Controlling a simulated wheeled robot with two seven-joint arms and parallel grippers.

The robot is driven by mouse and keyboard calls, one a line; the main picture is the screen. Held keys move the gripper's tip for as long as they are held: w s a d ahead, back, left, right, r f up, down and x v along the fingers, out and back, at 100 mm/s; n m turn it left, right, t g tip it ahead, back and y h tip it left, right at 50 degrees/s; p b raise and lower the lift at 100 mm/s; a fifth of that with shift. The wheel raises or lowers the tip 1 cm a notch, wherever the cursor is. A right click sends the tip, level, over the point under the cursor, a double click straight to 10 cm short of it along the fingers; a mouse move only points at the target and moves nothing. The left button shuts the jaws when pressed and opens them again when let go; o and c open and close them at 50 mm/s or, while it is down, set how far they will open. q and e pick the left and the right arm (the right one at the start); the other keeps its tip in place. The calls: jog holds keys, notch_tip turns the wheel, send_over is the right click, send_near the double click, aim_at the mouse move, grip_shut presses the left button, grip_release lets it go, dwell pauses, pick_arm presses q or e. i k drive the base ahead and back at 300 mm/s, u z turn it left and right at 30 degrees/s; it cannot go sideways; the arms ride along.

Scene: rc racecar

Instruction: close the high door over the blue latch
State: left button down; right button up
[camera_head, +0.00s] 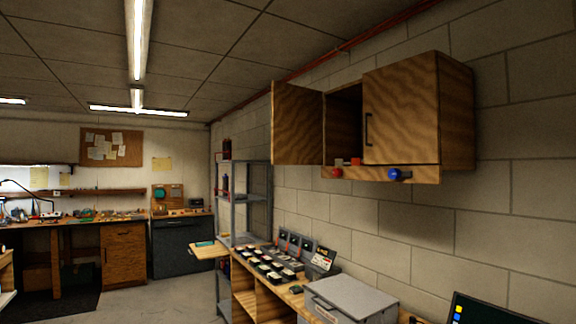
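A wooden wall cabinet (457,115) hangs high on the block wall at the right. The blue latch (400,174) sits on its lower front rail, under the right door (405,115). That right door has a dark handle and looks flush with the front; I cannot tell if a small gap is left. The left door (298,123) stands swung open to the left, showing the dark inside. A red latch (336,172) sits on the rail below this opening. Neither of my grippers is in view.
Below the cabinet, a bench holds a grey case (350,298) and several dark bins (268,262). A dark screen (490,310) stands at the bottom right. A metal shelf (243,200) stands left of the bench. The air before the cabinet looks clear.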

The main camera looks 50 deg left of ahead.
aim_at(401, 124)
jog(key=u, duration=0.2)
jog(key=k, duration=0.55)
jog(key=u, duration=1.1)
jog(key=i, duration=1.85)
jog(key=z, duration=0.35)
